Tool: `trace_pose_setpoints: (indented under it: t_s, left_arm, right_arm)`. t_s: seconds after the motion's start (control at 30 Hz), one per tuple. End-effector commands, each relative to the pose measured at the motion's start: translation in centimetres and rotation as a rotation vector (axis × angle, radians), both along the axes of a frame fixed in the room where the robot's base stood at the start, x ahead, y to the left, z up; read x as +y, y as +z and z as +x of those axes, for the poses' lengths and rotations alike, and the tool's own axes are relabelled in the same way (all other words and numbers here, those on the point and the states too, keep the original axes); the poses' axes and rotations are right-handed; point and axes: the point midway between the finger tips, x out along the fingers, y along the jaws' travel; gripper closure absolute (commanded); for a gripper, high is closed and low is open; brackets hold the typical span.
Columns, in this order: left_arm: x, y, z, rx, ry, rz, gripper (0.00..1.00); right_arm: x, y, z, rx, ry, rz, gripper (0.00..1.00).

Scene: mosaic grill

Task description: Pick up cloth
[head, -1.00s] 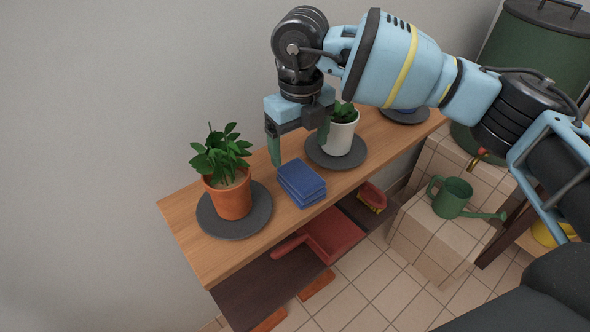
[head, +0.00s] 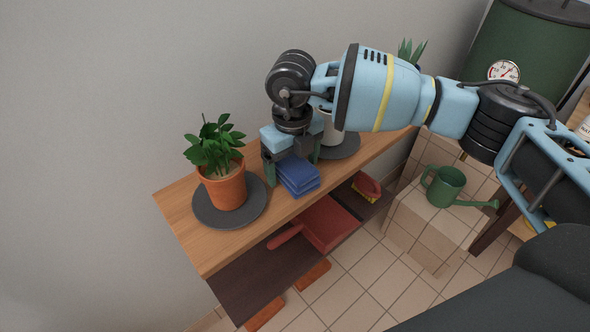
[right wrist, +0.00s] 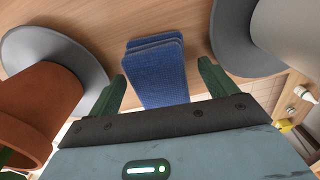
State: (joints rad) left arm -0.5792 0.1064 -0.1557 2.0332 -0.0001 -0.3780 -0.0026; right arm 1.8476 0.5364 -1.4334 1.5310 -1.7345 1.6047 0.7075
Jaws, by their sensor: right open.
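The blue folded cloth (head: 299,176) lies on the wooden shelf top between two potted plants. It also shows in the right wrist view (right wrist: 156,75), between and beyond my fingertips. My right gripper (head: 291,168) is open, with one green finger on each side of the cloth. In the right wrist view my right gripper (right wrist: 162,88) has clear gaps between its fingers and the cloth. The far part of the cloth is partly hidden by the gripper in the head view. My left gripper is not in view.
A terracotta pot with a plant (head: 226,186) stands on a grey round mat (head: 203,213) left of the cloth. A white pot (head: 331,130) stands close on the right, partly hidden. A red dustpan (head: 325,223) lies on the lower shelf. A green watering can (head: 444,186) stands on a tiled block.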

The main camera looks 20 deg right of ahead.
Motion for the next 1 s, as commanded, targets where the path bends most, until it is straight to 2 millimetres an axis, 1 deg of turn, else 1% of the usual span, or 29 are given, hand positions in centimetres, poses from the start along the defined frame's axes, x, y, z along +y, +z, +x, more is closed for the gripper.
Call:
trace_pose_setpoints:
  t_s: [0.23,0.27,0.6,0.63,0.87,1.0]
  left_arm:
    - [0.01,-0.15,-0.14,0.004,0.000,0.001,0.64]
    - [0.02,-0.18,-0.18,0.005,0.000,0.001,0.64]
    - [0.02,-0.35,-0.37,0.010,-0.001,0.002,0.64]
    - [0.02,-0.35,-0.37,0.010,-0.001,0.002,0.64]
    - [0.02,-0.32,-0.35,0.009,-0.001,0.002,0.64]
    - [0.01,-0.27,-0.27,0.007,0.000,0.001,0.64]
  right_arm:
    - [0.02,-0.23,0.01,-0.001,0.000,0.001,0.15]
    - [0.02,-0.23,0.01,-0.001,0.000,0.001,0.17]
    - [0.03,-0.18,0.02,-0.001,0.000,0.000,0.61]
    - [0.03,-0.17,0.02,-0.001,0.000,0.000,0.63]
    - [0.03,-0.12,0.02,-0.001,0.000,0.001,0.63]
    - [0.02,0.40,0.06,-0.002,0.000,0.001,0.63]
